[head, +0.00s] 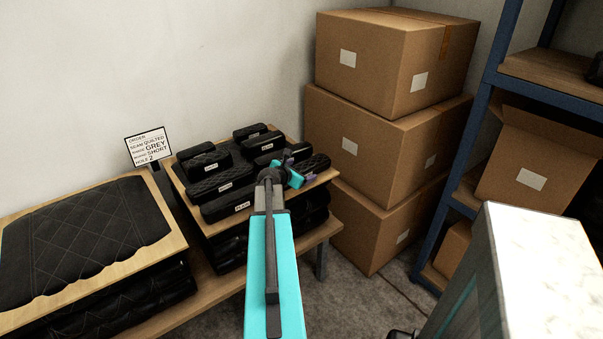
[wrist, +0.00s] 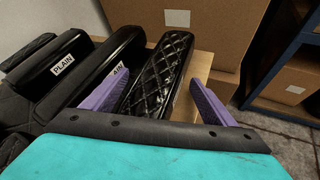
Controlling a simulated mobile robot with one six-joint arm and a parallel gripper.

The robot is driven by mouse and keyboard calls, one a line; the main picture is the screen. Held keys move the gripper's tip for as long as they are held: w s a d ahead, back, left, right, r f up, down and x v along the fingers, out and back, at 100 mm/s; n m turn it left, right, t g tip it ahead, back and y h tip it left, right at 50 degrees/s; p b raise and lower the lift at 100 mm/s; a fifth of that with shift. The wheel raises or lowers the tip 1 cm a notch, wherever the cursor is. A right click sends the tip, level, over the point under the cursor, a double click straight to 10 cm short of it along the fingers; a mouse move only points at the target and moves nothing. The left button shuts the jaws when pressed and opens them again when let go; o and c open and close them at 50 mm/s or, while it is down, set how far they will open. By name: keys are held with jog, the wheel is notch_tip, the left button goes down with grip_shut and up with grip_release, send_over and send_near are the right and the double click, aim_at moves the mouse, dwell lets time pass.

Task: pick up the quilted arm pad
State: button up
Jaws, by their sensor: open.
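A black quilted arm pad (wrist: 160,75) with diamond stitching lies in the wrist view between the two purple fingers of my gripper (wrist: 158,100). The fingers are open, one on each side; I cannot tell whether either touches it. The pad's near end reaches toward my gripper's dark edge. In the head view my gripper (head: 289,170) is over the right side of a wooden board, beside a quilted pad (head: 317,162) that it partly hides. Smooth black pads, one labelled PLAIN (wrist: 62,66), lie to the left in the wrist view.
Several other black pads stand close by on the board (head: 328,178), some with quilted texture. An order sign (head: 148,146) reads quilted, grey, short. Stacked cardboard boxes (head: 375,145) rise behind right. A blue-framed shelf (head: 480,130) and a pale-topped block (head: 540,260) are at right.

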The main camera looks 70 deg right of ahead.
aim_at(300, 169)
jog(key=c, duration=1.5)
jog(key=shift+r, duration=0.1)
jog(key=shift+r, duration=4.95)
